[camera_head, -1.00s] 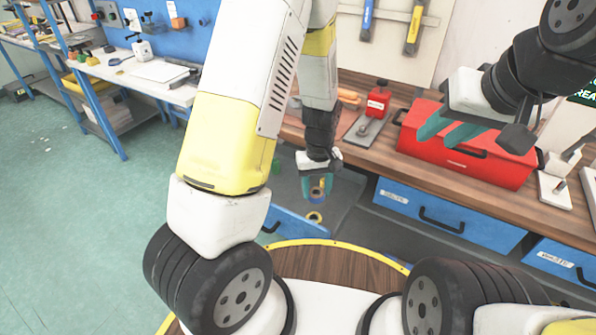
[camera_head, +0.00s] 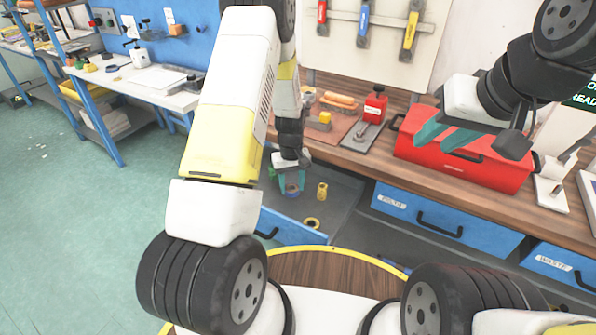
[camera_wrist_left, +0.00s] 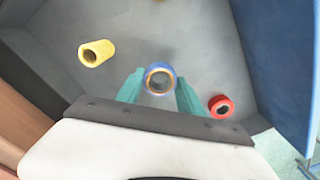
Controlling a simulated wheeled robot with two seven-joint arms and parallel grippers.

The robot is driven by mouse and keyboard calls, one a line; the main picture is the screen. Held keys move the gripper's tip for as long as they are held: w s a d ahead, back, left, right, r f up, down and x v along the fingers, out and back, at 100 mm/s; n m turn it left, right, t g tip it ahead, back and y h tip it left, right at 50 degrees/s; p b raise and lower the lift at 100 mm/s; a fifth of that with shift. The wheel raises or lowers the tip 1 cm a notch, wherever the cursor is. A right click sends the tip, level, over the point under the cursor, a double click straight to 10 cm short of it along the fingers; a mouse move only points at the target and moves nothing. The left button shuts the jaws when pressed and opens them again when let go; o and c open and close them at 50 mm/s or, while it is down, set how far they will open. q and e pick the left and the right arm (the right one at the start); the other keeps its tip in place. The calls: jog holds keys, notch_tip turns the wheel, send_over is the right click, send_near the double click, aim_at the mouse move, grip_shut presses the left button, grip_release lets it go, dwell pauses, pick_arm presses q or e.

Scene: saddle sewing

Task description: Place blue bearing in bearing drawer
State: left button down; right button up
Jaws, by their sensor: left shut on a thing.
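My left gripper (camera_head: 290,184) points down over the open bearing drawer (camera_head: 285,229). It is shut on the blue bearing (camera_head: 291,189), a short ring. In the left wrist view the blue bearing (camera_wrist_left: 150,70) sits between the teal fingertips, over the grey drawer floor (camera_wrist_left: 190,35); I cannot tell whether it touches the floor. A yellow bearing (camera_wrist_left: 97,53) lies to its left in that view, and a red bearing (camera_wrist_left: 221,106) lies to its right. My right gripper (camera_head: 447,134) is open and empty above the red toolbox.
The red toolbox (camera_head: 465,166) stands on the wooden bench, with a red bottle (camera_head: 375,104) to its left. Closed blue drawers (camera_head: 440,218) are to the right. Green floor on the left is clear.

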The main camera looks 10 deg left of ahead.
aim_at(290, 185)
pick_arm(q)
jog(key=shift+w+a, duration=0.4)
jog(key=shift+w, duration=0.05)
jog(key=shift+w+a+f, duration=0.1)
jog(key=shift+f, duration=1.7)
jog(key=shift+f, duration=0.1)
jog(key=c, duration=0.7)
grip_release()
jog(key=shift+c, duration=0.2)
